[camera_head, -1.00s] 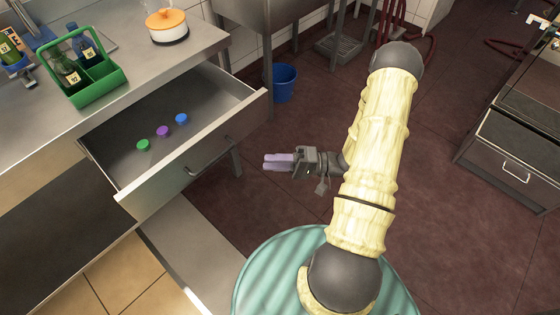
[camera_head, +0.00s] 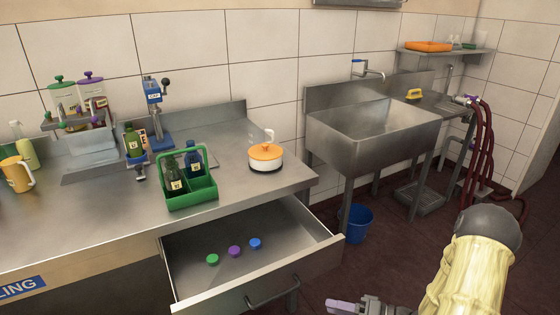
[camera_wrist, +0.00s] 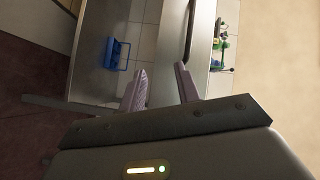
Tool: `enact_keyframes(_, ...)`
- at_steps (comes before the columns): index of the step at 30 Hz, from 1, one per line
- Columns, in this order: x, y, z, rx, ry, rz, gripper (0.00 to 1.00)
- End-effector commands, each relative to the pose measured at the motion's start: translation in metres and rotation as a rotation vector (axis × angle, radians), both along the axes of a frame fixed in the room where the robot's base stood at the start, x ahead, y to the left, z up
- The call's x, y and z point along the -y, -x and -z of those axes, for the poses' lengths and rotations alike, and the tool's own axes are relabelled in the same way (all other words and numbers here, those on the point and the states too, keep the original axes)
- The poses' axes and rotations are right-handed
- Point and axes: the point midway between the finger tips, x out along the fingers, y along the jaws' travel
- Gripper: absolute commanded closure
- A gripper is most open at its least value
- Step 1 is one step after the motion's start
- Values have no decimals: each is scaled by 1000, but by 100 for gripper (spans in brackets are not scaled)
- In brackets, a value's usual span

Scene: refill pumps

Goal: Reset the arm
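My gripper (camera_head: 343,306) is at the bottom edge of the head view, in front of the open drawer and to the right of its handle. Only its purple fingers and part of its body show there. In the wrist view the two fingers (camera_wrist: 160,72) stand apart with nothing between them, so it is open and empty. My arm reaches in from the bottom right, with its lower part out of frame.
The drawer (camera_head: 290,277) stands open, holding green (camera_head: 212,259), purple (camera_head: 234,251) and blue (camera_head: 255,243) caps. A green caddy (camera_head: 191,199) with bottles and an orange-lidded pot (camera_head: 266,157) stand above. A blue bucket (camera_head: 356,223) is under the sink (camera_head: 372,135). Floor is clear by the bucket.

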Motion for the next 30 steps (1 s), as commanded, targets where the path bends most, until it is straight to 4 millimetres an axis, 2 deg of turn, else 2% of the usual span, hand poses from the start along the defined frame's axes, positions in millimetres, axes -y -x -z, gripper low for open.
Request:
enact_keyframes(3,0,-32,2,72,278,72,67)
enact_keyframes(6,8,-52,1,114,504,131,67)
enact_keyframes(10,23,-69,-9,136,773,195,67)
enact_keyframes(14,36,-71,-27,120,1003,242,67)
enact_keyframes(17,43,-62,-44,79,1150,264,67)
enact_keyframes(21,45,-36,-67,-11,1300,267,67)
enact_keyframes(30,21,37,-99,-210,1384,180,67)
